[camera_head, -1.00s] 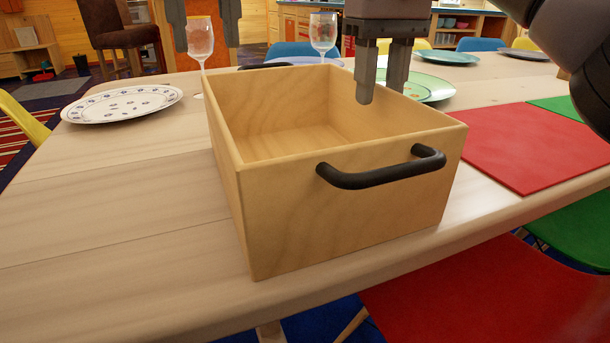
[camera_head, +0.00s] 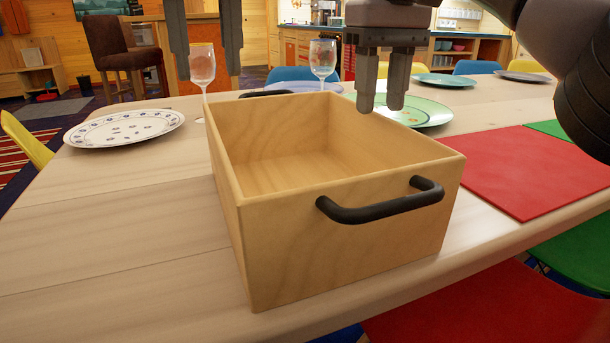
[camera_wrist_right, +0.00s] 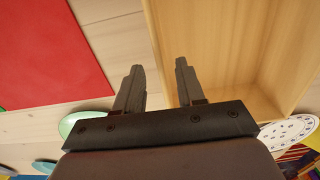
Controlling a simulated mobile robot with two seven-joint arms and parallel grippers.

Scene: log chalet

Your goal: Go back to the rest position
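My left gripper (camera_head: 206,74) hangs at the top left of the head view, beyond the box's back left corner. Its two fingers are wide apart with nothing between them. My right gripper (camera_head: 381,107) is above the right side of the wooden box (camera_head: 340,240). Its fingers point down and stand apart. The right wrist view also shows this gripper (camera_wrist_right: 159,68) open and empty, with the box (camera_wrist_right: 225,45) beside and below it. The box is open-topped, looks empty and stands on the table (camera_head: 110,240). It has black handles (camera_head: 385,205).
A patterned plate (camera_head: 125,127) lies left of the box. Two wine glasses (camera_head: 202,66) (camera_head: 322,60) stand behind it. A green plate (camera_head: 425,110) and a red mat (camera_head: 535,170) lie to the right. Chairs surround the table.

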